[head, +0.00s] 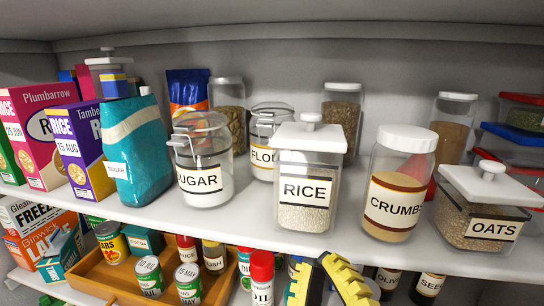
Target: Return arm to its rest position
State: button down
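My gripper (322,262) shows at the bottom edge, right of centre, as yellow ridged and black parts. It is in front of the lower shelf, below the rice jar (305,190). Only part of it is in the picture. Its two yellow parts come close together at the top and spread apart lower down. Whether the fingertips are open or shut does not show clearly. I see nothing held in it. The rest of my arm is out of view.
The upper shelf (240,225) carries boxes, a sugar jar (203,165), a crumbs jar (397,185) and an oats container (480,210) near its front edge. Below, a wooden tray (95,275) holds cans and small jars. A red-capped bottle (261,270) stands left of my gripper.

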notch_tip(320, 180, up, 37)
jog(key=s+d+m+h+p, duration=0.1)
jog(key=m+p, duration=0.8)
jog(key=p, duration=2.9)
jog(key=shift+s+d+r+g+h, duration=0.15)
jog(key=shift+s+d+g+h, duration=0.05)
jog(key=shift+s+g+h, duration=0.1)
